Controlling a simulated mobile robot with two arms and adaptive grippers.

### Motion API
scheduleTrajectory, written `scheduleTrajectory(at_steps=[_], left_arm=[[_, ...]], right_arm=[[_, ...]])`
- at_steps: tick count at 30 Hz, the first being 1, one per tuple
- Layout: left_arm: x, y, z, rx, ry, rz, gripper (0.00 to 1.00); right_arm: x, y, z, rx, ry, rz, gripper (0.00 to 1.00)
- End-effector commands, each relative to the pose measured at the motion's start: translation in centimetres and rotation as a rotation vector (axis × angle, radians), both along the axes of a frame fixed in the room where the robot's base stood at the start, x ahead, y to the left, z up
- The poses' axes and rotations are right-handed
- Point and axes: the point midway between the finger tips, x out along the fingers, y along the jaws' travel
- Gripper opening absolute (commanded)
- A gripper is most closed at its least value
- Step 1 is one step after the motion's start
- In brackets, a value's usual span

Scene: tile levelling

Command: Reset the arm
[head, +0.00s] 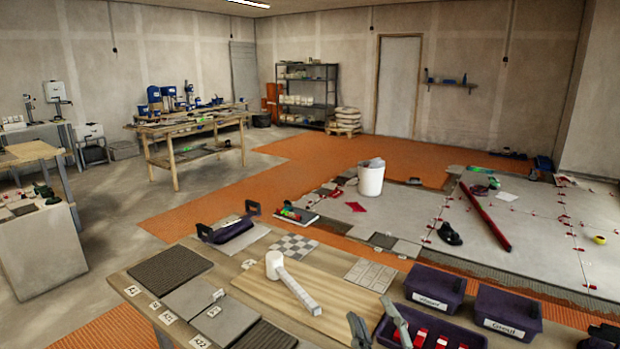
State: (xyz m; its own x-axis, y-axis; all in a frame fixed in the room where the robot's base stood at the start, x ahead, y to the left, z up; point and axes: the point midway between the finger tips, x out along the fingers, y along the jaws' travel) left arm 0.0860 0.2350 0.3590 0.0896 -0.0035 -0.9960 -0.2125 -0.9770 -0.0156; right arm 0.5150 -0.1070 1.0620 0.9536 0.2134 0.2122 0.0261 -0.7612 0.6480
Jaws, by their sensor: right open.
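My right gripper (379,322) shows at the bottom edge, its two fingers apart with nothing seen between them. It is over the front edge of the wooden worktable (345,327), beside a dark tray with red pieces (440,336). The rest of my right arm is out of the frame. My left gripper is not in view.
A white mallet (297,286) lies on a board on the table, left of my right gripper. Tile samples (171,268) lie farther left. Two labelled dark bins (435,287) (506,309) stand to the right. A white bucket (371,178) stands on the tiled floor beyond.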

Motion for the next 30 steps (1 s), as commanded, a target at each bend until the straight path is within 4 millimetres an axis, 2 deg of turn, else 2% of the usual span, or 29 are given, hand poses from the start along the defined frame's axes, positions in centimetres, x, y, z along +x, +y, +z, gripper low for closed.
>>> scheduleTrajectory(at_steps=[1,3,5,6,9,12,15,21,22,24,30], left_arm=[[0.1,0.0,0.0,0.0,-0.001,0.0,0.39],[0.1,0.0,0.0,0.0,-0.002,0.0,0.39],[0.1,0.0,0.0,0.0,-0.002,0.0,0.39],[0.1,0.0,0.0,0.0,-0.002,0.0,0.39],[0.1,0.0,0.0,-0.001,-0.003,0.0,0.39],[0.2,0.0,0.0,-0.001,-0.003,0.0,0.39],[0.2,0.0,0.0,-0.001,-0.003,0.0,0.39],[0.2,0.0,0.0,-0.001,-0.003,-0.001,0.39],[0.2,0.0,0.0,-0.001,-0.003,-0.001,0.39],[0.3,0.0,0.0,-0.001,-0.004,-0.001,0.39],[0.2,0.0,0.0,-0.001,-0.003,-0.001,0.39]], right_arm=[[-0.4,-2.2,-3.3,0.062,0.142,-0.069,0.41],[-1.5,-4.8,-7.9,0.137,0.339,-0.157,0.41],[-3.3,-6.6,-11.8,0.191,0.505,-0.222,0.41],[-4.8,-7.6,-14.2,0.223,0.613,-0.261,0.41],[-8.9,-9.1,-19.2,0.283,0.853,-0.335,0.41],[-13.1,-9.8,-22.7,0.323,1.049,-0.385,0.41],[-17.0,-10.0,-25.1,0.35,1.212,-0.419,0.41],[-24.4,-9.9,-27.8,0.382,1.496,-0.462,0.41],[-25.0,-9.9,-28.4,0.382,1.523,-0.465,0.41],[-24.0,-9.8,-30.5,0.377,1.52,-0.466,0.41],[-23.1,-9.6,-36.3,0.368,1.541,-0.471,0.41]])
